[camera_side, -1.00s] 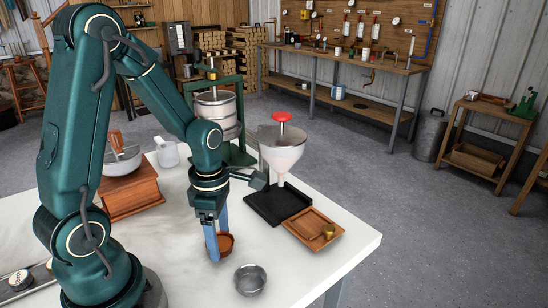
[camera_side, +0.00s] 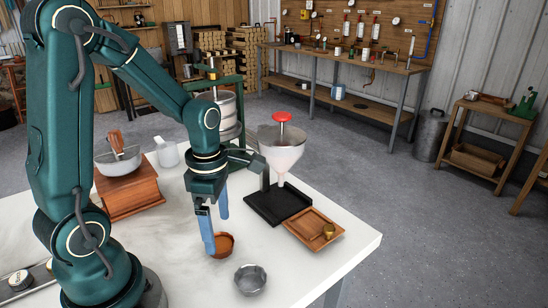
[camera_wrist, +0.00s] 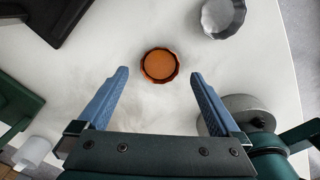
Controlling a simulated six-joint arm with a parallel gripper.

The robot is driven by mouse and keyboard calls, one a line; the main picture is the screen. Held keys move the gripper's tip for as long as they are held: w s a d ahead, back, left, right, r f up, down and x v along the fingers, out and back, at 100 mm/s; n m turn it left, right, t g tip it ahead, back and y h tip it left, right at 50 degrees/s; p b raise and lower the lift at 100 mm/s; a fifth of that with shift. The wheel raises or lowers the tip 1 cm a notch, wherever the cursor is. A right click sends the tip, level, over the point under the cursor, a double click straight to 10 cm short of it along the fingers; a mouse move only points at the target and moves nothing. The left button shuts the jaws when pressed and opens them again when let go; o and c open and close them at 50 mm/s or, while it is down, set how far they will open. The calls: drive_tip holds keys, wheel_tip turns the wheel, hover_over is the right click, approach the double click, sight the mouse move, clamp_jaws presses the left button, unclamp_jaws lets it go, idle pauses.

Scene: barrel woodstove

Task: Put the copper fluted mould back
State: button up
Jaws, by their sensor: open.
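The copper fluted mould (camera_side: 222,246) stands on the white table in the side view, left of and behind a grey fluted mould (camera_side: 250,280). In the wrist view the copper mould (camera_wrist: 159,65) is round with a scalloped rim, centred just ahead of my fingertips. The grey mould (camera_wrist: 222,16) is at the top right there. My gripper (camera_side: 215,234) is open and empty, its blue fingers spread wider than the copper mould. In the wrist view my gripper (camera_wrist: 160,75) has clear table between its fingers. In the side view one finger overlaps the copper mould's left edge.
A wooden tray (camera_side: 297,234) with a small brass piece lies to the right, near the table edge. Behind it a black base (camera_side: 265,208) carries a funnel (camera_side: 283,155) with a red knob. A wooden box (camera_side: 128,192) with a bowl stands at left. The table's front is clear.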

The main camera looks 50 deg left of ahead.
sight(220, 242)
wheel_tip(220, 242, up, 8)
drive_tip(key=s+d+r+m+t, duration=0.1)
drive_tip(key=s+d+m+t, duration=0.1)
drive_tip(key=m, duration=1.1)
drive_tip(key=s+d+r+m+t, duration=0.2)
drive_tip(key=d+m, duration=0.3)
drive_tip(key=m, duration=0.9)
drive_tip(key=shift+s+d+r+t, duration=0.15)
drive_tip(key=shift+s+t, duration=0.1)
drive_tip(key=shift+t, duration=0.55)
